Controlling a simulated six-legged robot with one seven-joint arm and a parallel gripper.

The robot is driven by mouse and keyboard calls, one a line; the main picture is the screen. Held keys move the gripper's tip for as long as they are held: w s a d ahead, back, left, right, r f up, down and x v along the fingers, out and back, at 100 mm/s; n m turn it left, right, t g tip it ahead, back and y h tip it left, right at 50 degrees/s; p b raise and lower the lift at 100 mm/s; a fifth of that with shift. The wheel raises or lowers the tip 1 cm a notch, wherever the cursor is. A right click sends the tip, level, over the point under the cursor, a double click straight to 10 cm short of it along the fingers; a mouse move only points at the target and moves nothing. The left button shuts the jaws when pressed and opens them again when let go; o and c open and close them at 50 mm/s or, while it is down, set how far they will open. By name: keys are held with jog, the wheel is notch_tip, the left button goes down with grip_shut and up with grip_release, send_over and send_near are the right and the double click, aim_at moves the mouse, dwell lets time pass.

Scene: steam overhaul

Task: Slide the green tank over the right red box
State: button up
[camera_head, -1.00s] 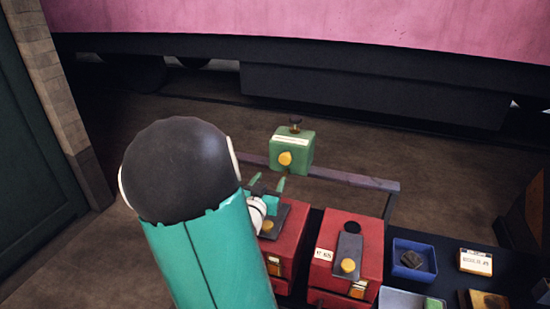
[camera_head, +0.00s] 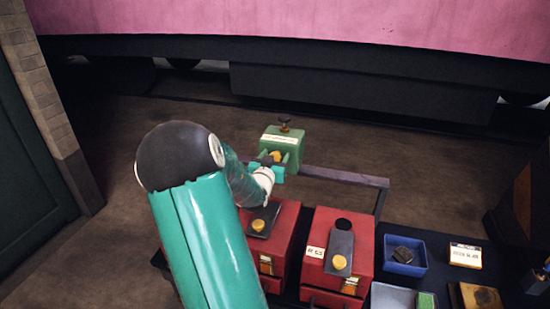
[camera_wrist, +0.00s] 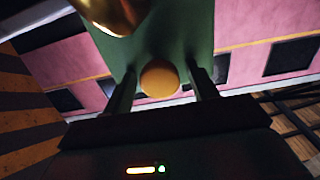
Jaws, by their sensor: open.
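The green tank (camera_head: 283,142), with a pale label, a dark knob on top and a yellow knob on its front, sits on a rail behind the red boxes. The right red box (camera_head: 337,225) has a dark hole and a dark plate with a yellow knob on top. The left red box (camera_head: 277,220) is partly covered by my arm. My gripper (camera_head: 274,160) is open at the tank's front. In the wrist view my gripper (camera_wrist: 160,85) has its two fingers on either side of the tank's yellow knob (camera_wrist: 159,78); contact cannot be told.
A dark rail (camera_head: 340,175) runs behind the boxes, left to right. A blue tray (camera_head: 418,262) with a dark item, a small labelled box (camera_head: 465,255) and a grey tray (camera_head: 392,297) lie to the right. Open floor lies behind the rail.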

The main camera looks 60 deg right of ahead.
grip_shut()
jog(key=s+d, duration=0.2)
jog(key=s, duration=1)
jog(key=s+d, duration=0.2)
jog(key=s, duration=1.1)
jog(key=shift+s, duration=0.2)
grip_release()
jog(key=shift+s, duration=0.1)
jog(key=shift+w, duration=0.2)
jog(key=shift+w+a, duration=0.1)
